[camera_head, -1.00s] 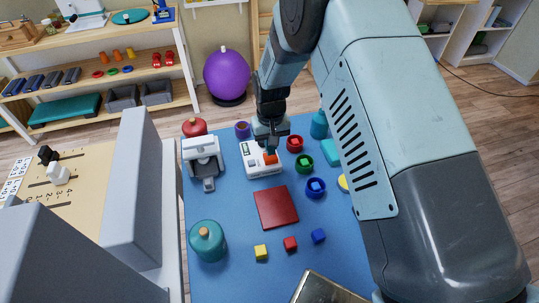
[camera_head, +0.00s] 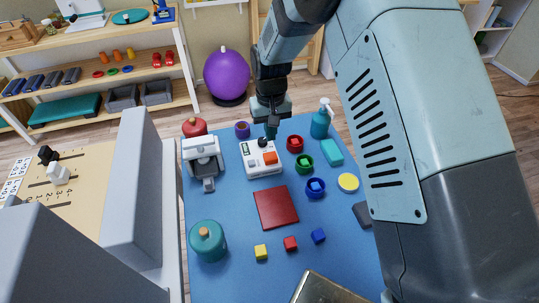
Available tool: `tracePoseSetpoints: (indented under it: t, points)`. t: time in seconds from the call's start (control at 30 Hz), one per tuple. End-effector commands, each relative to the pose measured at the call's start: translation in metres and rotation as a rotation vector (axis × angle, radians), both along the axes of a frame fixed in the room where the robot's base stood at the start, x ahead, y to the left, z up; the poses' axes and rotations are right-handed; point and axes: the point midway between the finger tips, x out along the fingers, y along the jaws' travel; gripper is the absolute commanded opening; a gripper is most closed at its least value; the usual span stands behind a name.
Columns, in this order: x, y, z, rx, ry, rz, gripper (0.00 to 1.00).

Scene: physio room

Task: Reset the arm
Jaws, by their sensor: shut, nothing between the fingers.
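My gripper (camera_head: 271,133) is shut and empty. It points down over the far part of the blue table, its tips in front of or just above the back edge of a white device (camera_head: 262,168). The device has an orange-red button (camera_head: 270,158), a dark knob (camera_head: 262,143) and a small display. I cannot tell whether the fingertips touch the device. My arm comes in from the right and crosses the right side of the view.
The blue table (camera_head: 225,275) holds a dark red pad (camera_head: 276,207), small cubes, coloured cups, a teal jar (camera_head: 208,241), a grey-white device (camera_head: 203,158) and a teal bottle (camera_head: 321,120). A purple ball (camera_head: 227,74) stands behind. Grey panels (camera_head: 134,190) rise at left.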

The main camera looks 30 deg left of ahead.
Motion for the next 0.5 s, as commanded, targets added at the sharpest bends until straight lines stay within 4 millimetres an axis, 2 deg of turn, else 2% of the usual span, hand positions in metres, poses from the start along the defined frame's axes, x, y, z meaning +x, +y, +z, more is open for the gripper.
tracePoseSetpoints:
  t: [0.4,0.5]
  points:
    - [0.0002,-0.0001,0.0000,0.000,0.000,0.000,0.00]
    - [0.0036,-0.0045,0.0088,0.005,-0.006,-0.010,0.00]
